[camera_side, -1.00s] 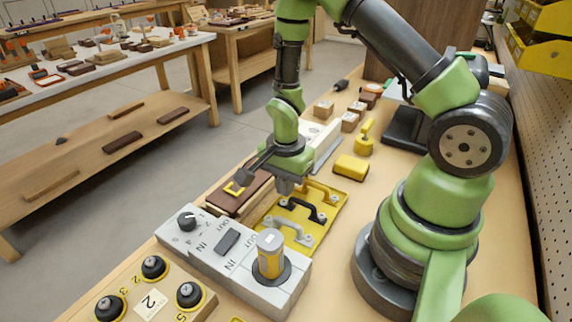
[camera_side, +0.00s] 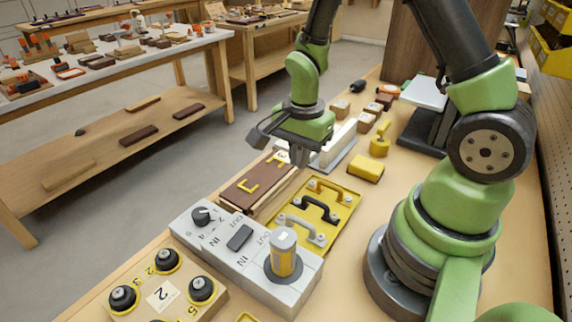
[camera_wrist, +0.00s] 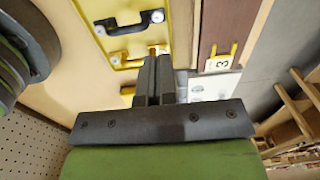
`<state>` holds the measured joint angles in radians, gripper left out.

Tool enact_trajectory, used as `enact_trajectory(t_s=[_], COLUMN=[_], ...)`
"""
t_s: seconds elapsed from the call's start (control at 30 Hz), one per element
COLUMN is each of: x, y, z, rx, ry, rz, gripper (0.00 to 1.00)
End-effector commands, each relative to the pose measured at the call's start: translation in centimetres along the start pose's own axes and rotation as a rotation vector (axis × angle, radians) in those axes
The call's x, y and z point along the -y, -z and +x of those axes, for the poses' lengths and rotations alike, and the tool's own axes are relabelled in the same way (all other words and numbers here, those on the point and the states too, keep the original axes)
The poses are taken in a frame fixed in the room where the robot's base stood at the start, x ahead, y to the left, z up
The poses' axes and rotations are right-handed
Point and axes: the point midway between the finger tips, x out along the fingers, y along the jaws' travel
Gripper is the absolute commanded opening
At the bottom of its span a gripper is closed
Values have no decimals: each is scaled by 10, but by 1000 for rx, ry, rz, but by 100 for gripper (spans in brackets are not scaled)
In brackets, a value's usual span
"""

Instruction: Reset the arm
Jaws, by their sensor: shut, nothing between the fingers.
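My green arm holds its gripper (camera_side: 301,157) in the air over the bench, above the far end of the brown board with yellow letter-like handles (camera_side: 249,186). In the wrist view my gripper (camera_wrist: 158,60) points down with its two dark fingers together and nothing between them. The yellow plate (camera_side: 340,217) with several handles lies below and to the right in the side view. It also shows in the wrist view (camera_wrist: 182,20), beside the fingers.
A grey panel (camera_side: 215,237) with a dial, a switch and a yellow-grey knob (camera_side: 284,255) stands nearer the camera. A wooden button box (camera_side: 208,310) sits at front left. A yellow block (camera_side: 366,168), a yellow stamp-like piece (camera_side: 379,143) and small wooden blocks lie farther back.

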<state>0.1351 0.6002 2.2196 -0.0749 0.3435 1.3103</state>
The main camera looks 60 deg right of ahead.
Motion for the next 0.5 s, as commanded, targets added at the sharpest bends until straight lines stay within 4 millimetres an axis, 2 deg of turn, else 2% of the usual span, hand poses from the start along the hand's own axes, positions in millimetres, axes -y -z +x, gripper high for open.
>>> enact_trajectory(t_s=[0.13, 0.27, 0.5], x=[4, -4, -40], y=[-7, -17, -38], z=[-45, -94, -166], rx=[-9, -25, -83], ry=[93, 196, 388], rz=[-144, -330, -689], gripper=[0, 0, 0])
